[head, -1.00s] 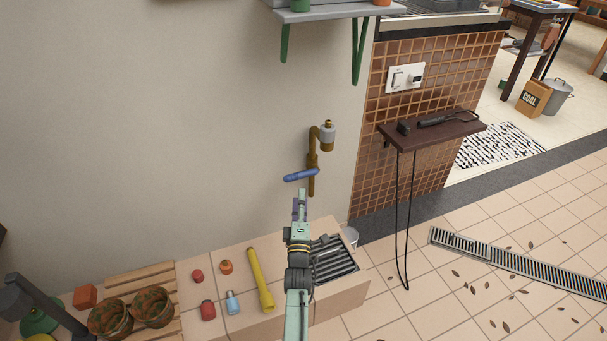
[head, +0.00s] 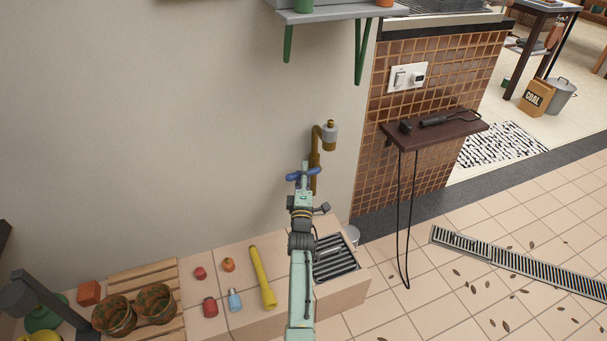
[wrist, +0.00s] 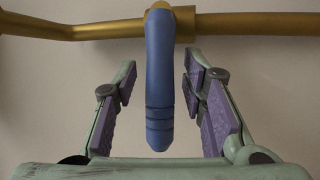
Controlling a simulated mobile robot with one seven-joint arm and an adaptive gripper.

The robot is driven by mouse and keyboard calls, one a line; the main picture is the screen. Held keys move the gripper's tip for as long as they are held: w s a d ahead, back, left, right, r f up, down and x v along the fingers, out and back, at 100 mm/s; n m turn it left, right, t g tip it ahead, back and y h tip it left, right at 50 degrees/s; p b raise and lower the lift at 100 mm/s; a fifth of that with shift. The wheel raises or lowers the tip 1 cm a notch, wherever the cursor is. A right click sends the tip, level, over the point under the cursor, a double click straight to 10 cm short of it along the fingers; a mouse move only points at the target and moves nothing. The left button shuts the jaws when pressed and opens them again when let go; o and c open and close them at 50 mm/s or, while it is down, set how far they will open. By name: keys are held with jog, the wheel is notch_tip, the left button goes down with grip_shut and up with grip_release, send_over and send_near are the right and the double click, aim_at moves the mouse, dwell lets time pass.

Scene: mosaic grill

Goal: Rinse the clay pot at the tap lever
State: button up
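The blue tap lever (head: 293,176) sits on the brass tap (head: 316,152) on the wall; in the wrist view the lever (wrist: 159,85) hangs down from the brass pipe (wrist: 240,24). My gripper (wrist: 159,64) is open, with one finger on each side of the lever and a gap on both sides. In the head view my gripper (head: 304,176) is at the lever and partly covers it. I cannot tell for sure which thing is the clay pot; a small orange pot (head: 228,265) stands on the tiled ledge, and another orange pot (head: 386,3) is cut off on the shelf.
A grated basin (head: 340,262) lies below the tap, partly hidden by my arm. A dark wall shelf (head: 435,130) stands to the right.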

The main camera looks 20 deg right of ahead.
grip_shut()
dwell(0.6)
